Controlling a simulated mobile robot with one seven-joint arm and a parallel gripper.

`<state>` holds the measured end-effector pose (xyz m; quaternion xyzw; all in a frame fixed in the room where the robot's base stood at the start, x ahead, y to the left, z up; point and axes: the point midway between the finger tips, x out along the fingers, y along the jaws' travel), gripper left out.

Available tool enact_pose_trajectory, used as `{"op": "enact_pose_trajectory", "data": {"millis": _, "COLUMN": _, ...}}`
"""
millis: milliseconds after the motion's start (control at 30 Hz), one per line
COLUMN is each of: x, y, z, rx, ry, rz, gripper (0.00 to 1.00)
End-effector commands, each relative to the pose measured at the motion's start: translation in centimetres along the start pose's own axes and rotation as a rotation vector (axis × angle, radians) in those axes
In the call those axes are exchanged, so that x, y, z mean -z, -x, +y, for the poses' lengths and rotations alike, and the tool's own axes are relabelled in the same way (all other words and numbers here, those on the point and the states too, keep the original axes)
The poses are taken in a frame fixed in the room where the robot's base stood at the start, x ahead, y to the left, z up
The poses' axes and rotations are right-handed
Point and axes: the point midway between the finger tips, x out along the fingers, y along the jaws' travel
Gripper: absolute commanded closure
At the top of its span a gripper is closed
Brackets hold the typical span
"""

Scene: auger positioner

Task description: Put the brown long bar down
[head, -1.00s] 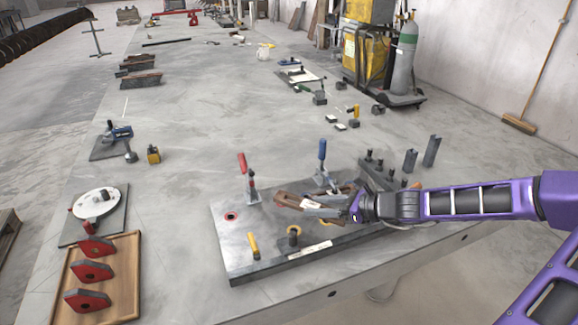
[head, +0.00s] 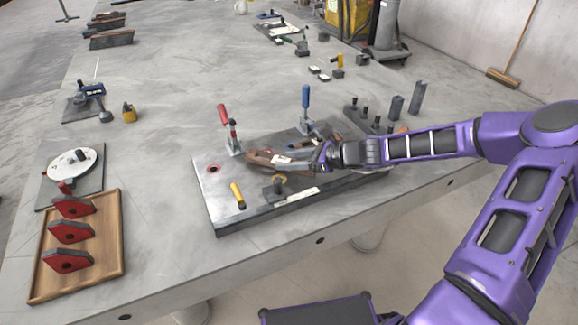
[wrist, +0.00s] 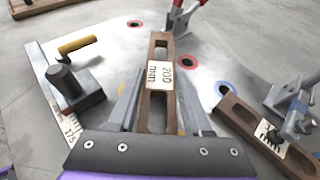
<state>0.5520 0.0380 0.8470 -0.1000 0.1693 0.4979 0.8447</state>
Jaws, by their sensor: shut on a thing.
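The brown long bar (wrist: 160,75), slotted and marked 200 mm, lies between the two fingers of my gripper (wrist: 158,110) in the wrist view. In the head view the bar (head: 258,157) is over the metal fixture plate (head: 222,190), its far end pointing at the red-handled clamp (head: 228,125). My gripper (head: 308,161) is shut on the bar. I cannot tell whether the bar touches the plate. A second brown slotted bar (wrist: 240,115) lies on the plate to the right, by the blue-handled clamp (head: 306,108).
A yellow-handled piece (head: 238,195) and a dark block with a round knob (wrist: 65,82) are at the plate's near left. Grey upright blocks (head: 396,107) stand at right. A wooden tray (head: 118,235) holds red pieces.

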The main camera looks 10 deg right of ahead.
Motion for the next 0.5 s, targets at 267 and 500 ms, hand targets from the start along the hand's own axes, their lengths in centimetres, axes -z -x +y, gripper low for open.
{"op": "enact_pose_trajectory", "data": {"millis": 267, "x": 1.3, "y": -0.6, "z": 0.0, "rx": -0.001, "ry": 0.002, "rz": -0.003, "gripper": 1.00}}
{"op": "enact_pose_trajectory", "data": {"millis": 500, "x": 1.8, "y": -0.7, "z": 0.0, "rx": 0.000, "ry": 0.000, "rz": 0.000, "gripper": 0.49}}
